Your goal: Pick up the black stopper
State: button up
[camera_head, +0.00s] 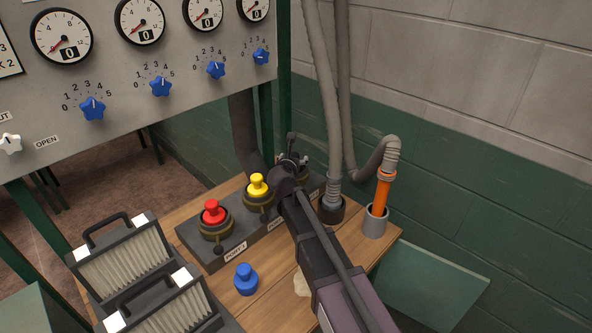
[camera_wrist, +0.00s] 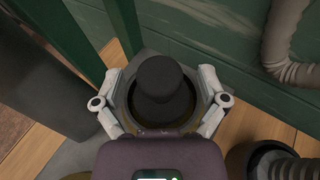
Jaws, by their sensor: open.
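The black stopper (camera_wrist: 160,80) shows in the wrist view, seen from above, seated in a round port ring (camera_wrist: 150,126). My gripper (camera_wrist: 161,92) is open, with one light grey finger on each side of the stopper. I cannot tell whether the fingers touch it. In the head view my gripper (camera_head: 292,160) is over the far end of the dark port block, and my arm hides most of the stopper's place there.
A red stopper (camera_head: 213,212) and a yellow stopper (camera_head: 257,186) sit in nearer ports. A blue stopper (camera_head: 246,279) stands on the wooden table (camera_head: 263,309). Grey hoses (camera_head: 326,110), an orange tube (camera_head: 383,193) and a green post (camera_wrist: 112,22) are close by. Filter boxes (camera_head: 130,262) stand left.

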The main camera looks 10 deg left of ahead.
jog(key=shift+c, duration=0.2)
jog(key=c, duration=1.2)
jog(key=shift+r, duration=0.15)
notch_tip(320, 180, up, 10)
jog(key=p, duration=1)
